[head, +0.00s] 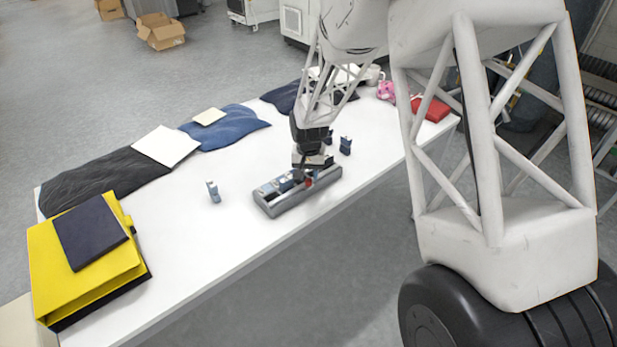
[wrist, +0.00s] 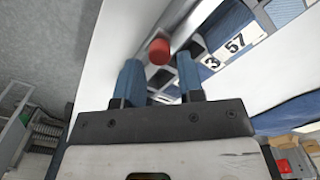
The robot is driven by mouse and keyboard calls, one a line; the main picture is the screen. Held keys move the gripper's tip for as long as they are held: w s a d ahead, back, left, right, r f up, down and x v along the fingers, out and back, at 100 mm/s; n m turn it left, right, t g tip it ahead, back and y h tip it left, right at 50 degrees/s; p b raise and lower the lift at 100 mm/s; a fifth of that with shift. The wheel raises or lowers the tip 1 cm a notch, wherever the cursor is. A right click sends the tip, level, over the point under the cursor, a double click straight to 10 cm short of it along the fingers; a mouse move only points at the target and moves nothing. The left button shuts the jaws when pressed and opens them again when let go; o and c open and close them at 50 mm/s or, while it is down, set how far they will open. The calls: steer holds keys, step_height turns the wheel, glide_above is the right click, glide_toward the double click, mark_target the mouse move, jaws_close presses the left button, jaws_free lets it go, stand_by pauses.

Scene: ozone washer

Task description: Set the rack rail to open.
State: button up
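The grey rack (head: 290,206) lies on the white table, with blue and dark blocks in it. Its long metal edge (wrist: 208,15) shows in the wrist view, beside a blue block labelled 57 (wrist: 235,42). A red round knob (wrist: 159,50) stands at the rack; a small red spot (head: 308,183) shows there in the head view. My gripper (head: 313,172) is low over the rack's right part. In the wrist view my gripper (wrist: 158,65) has its two blue fingers apart, with the knob just beyond the gap between the tips. I cannot tell whether they touch it.
A loose block (head: 213,191) stands left of the rack, and another (head: 346,146) stands behind it to the right. A yellow binder (head: 75,270) lies at the table's left end. Dark and blue cloths line the far edge. The table left of the rack is mostly clear.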

mark_target(309, 180)
steer(key=shift+r, duration=2.85)
steer(key=shift+s+d+r, duration=0.1)
steer(key=shift+d+r, duration=0.05)
steer(key=shift+r, duration=0.05)
steer(key=s+d+r+t, duration=0.1)
steer(key=s+d+r, duration=1.4)
steer(key=s+r, duration=0.15)
steer(key=s+d+r, duration=0.2)
steer(key=s+d, duration=0.1)
steer(key=s, duration=0.5)
steer(key=s+d+r+t, duration=0.1)
steer(key=s+d, duration=0.3)
steer(key=s, duration=0.3)
steer(key=s+d+r, duration=0.2)
steer(key=s+d, duration=0.1)
steer(key=s, duration=0.5)
steer(key=shift+s+d+r+t, duration=0.15)
steer(key=shift+s+r+t, duration=0.15)
steer(key=shift+s+r, duration=0.05)
